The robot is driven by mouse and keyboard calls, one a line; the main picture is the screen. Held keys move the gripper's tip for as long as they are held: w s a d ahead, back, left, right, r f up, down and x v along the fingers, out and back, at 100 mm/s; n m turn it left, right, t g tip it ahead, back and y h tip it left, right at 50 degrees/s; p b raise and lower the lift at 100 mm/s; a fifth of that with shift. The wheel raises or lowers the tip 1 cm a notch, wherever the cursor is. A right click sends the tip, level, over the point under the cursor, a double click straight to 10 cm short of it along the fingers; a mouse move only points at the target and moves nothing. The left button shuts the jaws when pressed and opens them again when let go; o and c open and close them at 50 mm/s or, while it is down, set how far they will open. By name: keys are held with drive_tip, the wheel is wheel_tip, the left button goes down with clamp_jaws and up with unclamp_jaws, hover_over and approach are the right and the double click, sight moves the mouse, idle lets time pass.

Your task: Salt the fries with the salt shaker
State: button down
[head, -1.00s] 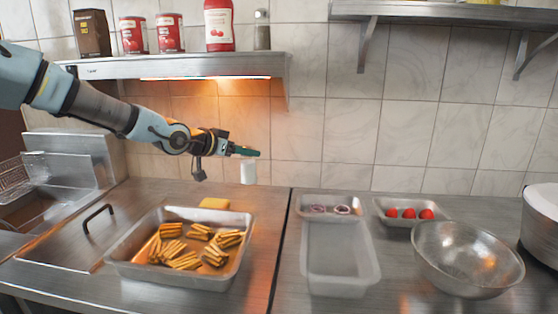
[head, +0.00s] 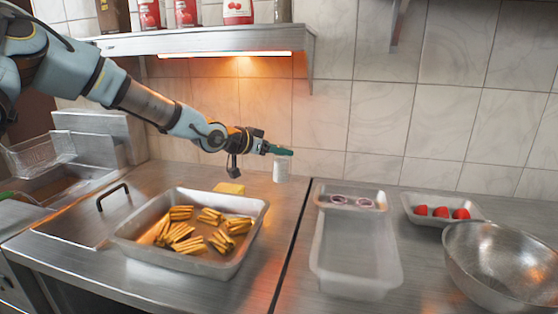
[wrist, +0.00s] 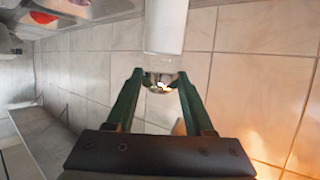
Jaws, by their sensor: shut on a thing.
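My gripper (head: 280,151) is shut on the metal top of a white salt shaker (head: 282,171). The shaker hangs upright below the fingers, in the air near the tiled wall. In the wrist view, its white body (wrist: 166,25) and shiny cap (wrist: 160,81) show between the green fingers. The fries (head: 180,230) lie in several small bundles in a grey metal tray (head: 262,212) on the left counter. The shaker is behind and to the right of this tray, not over it. Any salt on the fries is too small to tell.
An empty tray (head: 355,255), a tray of onion rings (head: 352,203), tomatoes (head: 441,212) and a steel bowl (head: 500,262) stand on the right. A lit shelf (head: 200,42) hangs over the left counter.

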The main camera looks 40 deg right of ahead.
sight(275, 164)
drive_tip(key=shift+f+b, duration=2.15)
drive_tip(key=shift+f, duration=0.3)
drive_tip(key=shift+r, duration=0.1)
